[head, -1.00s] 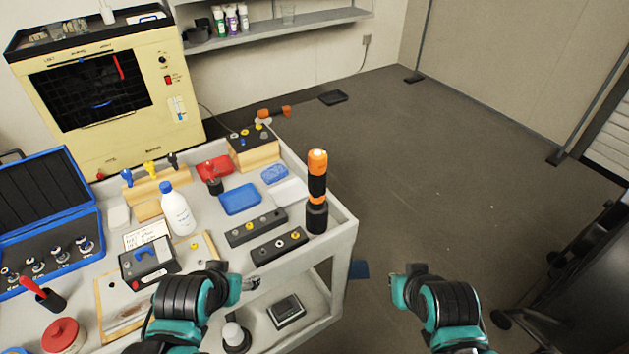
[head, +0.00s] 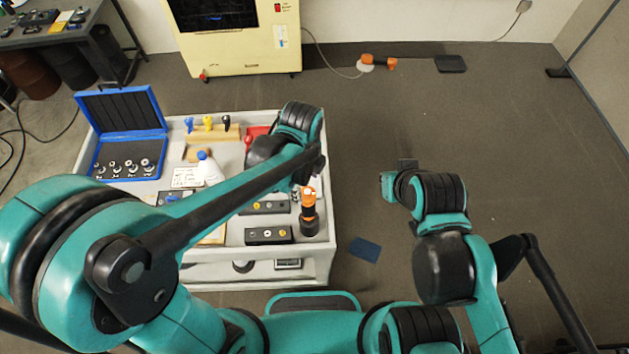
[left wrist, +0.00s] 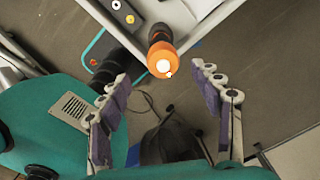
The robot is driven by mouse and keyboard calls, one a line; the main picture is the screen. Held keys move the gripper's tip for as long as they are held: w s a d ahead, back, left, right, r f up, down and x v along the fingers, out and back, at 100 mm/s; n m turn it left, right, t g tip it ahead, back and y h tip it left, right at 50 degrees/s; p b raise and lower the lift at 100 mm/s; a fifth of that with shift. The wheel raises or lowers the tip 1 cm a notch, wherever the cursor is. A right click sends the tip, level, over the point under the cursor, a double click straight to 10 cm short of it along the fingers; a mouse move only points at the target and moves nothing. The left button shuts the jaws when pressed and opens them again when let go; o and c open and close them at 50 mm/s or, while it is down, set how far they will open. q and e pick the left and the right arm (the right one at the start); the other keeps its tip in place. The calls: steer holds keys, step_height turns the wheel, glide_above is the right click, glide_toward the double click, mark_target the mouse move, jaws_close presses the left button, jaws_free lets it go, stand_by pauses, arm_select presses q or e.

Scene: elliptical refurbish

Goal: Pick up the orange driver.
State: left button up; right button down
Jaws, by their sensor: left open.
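The orange driver (head: 309,212) stands upright at the right edge of the white cart, with an orange upper part and a black lower part. In the left wrist view the orange driver (left wrist: 160,52) is seen from above, its pale round end facing the camera. My left gripper (head: 306,176) is above the cart beside the driver's top. In the left wrist view my left gripper (left wrist: 160,78) is open and empty, and the driver's top appears between and beyond its fingertips. My right gripper (head: 406,166) is over the floor right of the cart, its fingers unclear.
A yellow machine (head: 236,50) stands behind. An orange object (head: 378,62) is on the far floor. The floor right of the cart is mostly clear.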

mark_target(307, 191)
arm_select(q)
steer(key=shift+w+d+r, duration=0.1)
steer(key=shift+d+r, duration=0.1)
steer(key=shift+d, duration=0.15)
steer(key=shift+f+m, duration=0.3)
steer(key=shift+f, duration=0.05)
steer(key=f, duration=0.5)
steer(key=f+b, duration=0.1)
steer(key=f, duration=0.1)
steer(key=shift+w+a+f, duration=0.15)
steer(key=shift+w+a, duration=0.05)
steer(key=shift+a, duration=0.05)
jaws_close()
